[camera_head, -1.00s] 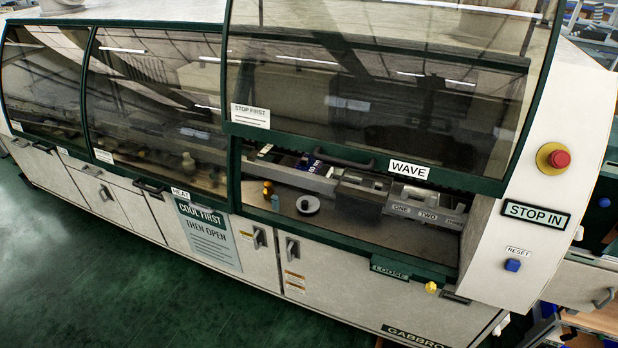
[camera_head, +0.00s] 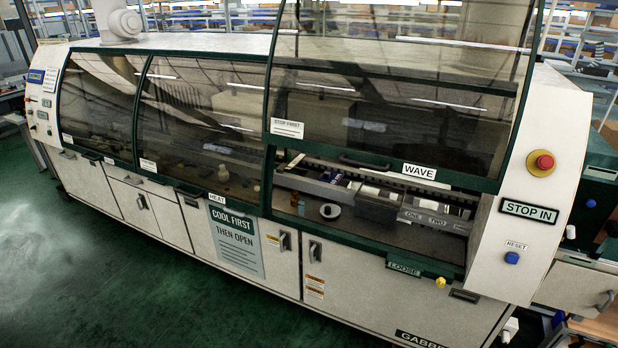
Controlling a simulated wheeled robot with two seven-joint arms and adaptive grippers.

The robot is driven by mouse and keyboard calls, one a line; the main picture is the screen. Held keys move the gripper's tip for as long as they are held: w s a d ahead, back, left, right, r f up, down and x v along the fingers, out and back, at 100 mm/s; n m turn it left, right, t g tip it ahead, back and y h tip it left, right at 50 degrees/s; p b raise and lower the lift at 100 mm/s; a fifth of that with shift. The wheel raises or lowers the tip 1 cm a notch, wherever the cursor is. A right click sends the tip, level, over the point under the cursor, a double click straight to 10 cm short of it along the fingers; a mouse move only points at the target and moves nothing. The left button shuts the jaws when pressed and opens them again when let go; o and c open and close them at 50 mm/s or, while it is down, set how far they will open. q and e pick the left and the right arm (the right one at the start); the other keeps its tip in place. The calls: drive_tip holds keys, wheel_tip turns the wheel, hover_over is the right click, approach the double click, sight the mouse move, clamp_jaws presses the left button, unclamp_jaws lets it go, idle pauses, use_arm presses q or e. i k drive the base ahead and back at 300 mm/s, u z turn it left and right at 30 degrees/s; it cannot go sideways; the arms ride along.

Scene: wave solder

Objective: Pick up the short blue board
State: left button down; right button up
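Neither of my grippers is in view. Inside the raised WAVE hood, a small blue piece (camera_head: 337,179) shows at the rail behind the ledge. It is too small and dark to tell whether it is the short blue board. The rest of the rail behind it is partly hidden by the hood's lower edge and handle.
The long soldering machine (camera_head: 330,270) fills the view. Its WAVE hood (camera_head: 400,100) is raised over an open bay with a white round roll (camera_head: 330,211) and blocks marked ONE and TWO. A red stop button (camera_head: 544,162) is at right. Green floor (camera_head: 120,290) in front is clear.

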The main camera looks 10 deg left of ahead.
sight(331, 176)
drive_tip(key=u, duration=0.6)
drive_tip(key=i, duration=1.4)
drive_tip(key=z, duration=0.45)
drive_tip(key=i, duration=0.5)
drive_tip(key=u, duration=0.3)
